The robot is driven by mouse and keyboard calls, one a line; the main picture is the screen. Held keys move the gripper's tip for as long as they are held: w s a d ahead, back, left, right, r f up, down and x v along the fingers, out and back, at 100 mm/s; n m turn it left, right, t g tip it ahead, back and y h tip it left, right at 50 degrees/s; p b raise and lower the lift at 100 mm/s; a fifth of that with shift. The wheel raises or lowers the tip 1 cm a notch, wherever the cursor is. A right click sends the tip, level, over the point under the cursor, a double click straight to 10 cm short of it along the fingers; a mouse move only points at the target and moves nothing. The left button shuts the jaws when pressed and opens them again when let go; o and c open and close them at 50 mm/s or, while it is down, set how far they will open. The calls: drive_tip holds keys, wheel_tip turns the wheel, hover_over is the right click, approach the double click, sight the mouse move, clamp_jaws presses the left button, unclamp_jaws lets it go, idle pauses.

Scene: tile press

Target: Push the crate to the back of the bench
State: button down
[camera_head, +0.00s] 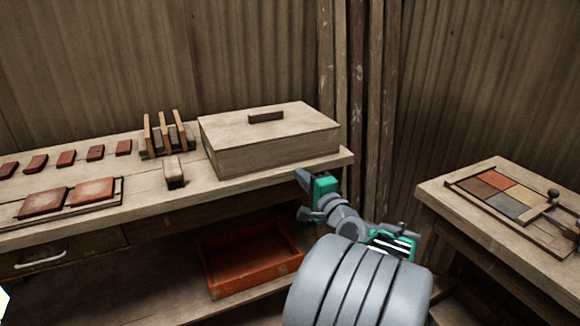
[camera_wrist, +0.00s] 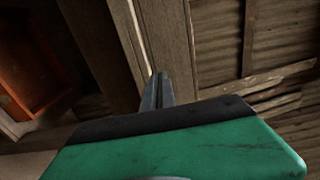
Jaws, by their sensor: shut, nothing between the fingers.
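The crate (camera_head: 270,155), a pale wooden box with a flat lid and a dark handle bar, sits at the right end of the bench (camera_head: 190,192), close to its front edge at the right. My gripper (camera_head: 302,180) is in front of the bench near its right end, just below and in front of the crate. It looks apart from the crate. In the wrist view my gripper's fingers (camera_wrist: 157,90) are together with nothing between them. The crate is not clearly seen in the wrist view.
An orange tray (camera_head: 252,262) lies on the lower shelf and shows in the wrist view (camera_wrist: 35,65). A brush (camera_head: 174,172) and a wooden rack (camera_head: 165,138) stand left of the crate, with several red tiles (camera_head: 66,158) beyond. Another table (camera_head: 470,225) stands at right.

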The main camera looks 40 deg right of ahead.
sight(281, 154)
drive_tip(key=x, duration=0.7)
drive_tip(key=shift+b, duration=0.4)
drive_tip(key=p+x, duration=0.2)
drive_tip(key=x, duration=0.4)
drive_tip(key=shift+w+d, duration=0.1)
drive_tip(key=shift+w, duration=0.3)
drive_tip(key=shift+s, duration=0.1)
